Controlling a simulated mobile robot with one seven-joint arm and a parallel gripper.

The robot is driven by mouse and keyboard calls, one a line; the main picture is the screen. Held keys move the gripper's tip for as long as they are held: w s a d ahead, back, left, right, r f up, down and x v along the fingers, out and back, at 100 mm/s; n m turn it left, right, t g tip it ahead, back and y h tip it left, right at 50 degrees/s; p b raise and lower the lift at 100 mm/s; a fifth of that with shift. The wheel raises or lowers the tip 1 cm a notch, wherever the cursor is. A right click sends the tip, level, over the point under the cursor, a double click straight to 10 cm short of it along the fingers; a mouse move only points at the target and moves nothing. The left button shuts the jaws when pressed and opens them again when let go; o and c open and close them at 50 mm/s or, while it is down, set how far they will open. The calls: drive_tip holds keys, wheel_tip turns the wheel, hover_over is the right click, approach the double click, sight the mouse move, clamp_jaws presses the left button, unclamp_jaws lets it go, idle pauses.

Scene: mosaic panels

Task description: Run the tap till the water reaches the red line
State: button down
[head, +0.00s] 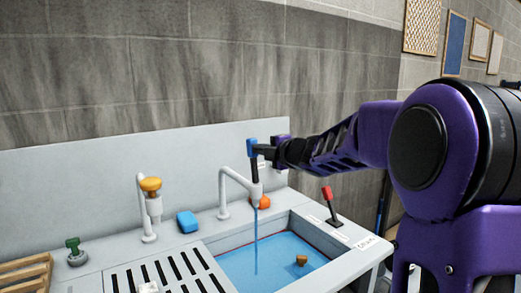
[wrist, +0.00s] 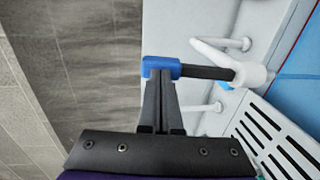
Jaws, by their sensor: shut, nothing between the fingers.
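The white tap (head: 236,180) has a blue-ended lever (head: 253,148) standing up from its head. A thin blue stream (head: 257,238) runs from its spout into the basin. Blue water (head: 262,268) fills the basin to close to the red line on its wall; I cannot tell exactly how close. In the wrist view the red line (wrist: 296,38) shows at the right edge. My gripper (head: 262,151) is shut and empty, its fingertips (wrist: 160,72) at the blue lever end (wrist: 160,69), seemingly touching it.
A small brown floating thing (head: 301,260) sits in the water. A red lever (head: 328,194) stands right of the basin. Left are a second tap with an orange knob (head: 151,185), a blue block (head: 187,221), a green knob (head: 73,245) and a slotted drainer (head: 160,275).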

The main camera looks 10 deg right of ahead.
sight(253, 141)
drive_tip(key=w, duration=0.1)
drive_tip(key=w+a+p, duration=0.1)
drive_tip(key=w, duration=0.1)
drive_tip(key=shift+w+a+r, duration=0.1)
drive_tip(key=shift+a+r, duration=0.1)
drive_tip(key=shift+r, duration=0.2)
